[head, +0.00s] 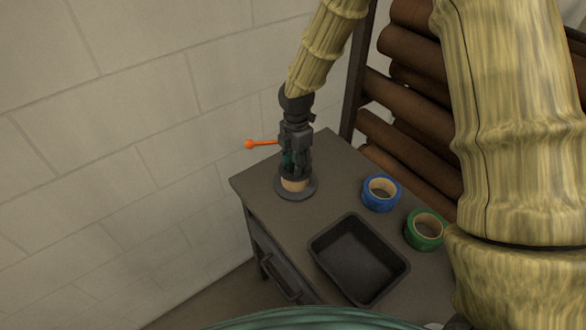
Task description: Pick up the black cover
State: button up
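My gripper (295,172) points down over the back left of a dark tabletop. Its fingers are at a small round object with a dark, wide, flat rim (309,190) and a tan middle (293,184). This dark-rimmed object may be the black cover; the gripper hides its upper part. Something dark green shows between or behind the fingers. I cannot tell whether the fingers touch the object or grip it. The object appears to rest on the tabletop.
An orange-tipped rod (250,144) sticks out left of my gripper. A blue tape roll (381,193), a green tape roll (425,230) and an empty black tray (318,254) are on the cabinet top (262,190).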

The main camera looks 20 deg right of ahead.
jog(key=shift+f, duration=0.1)
jog(key=shift+w, duration=0.1)
jog(key=c, duration=0.3)
grip_shut()
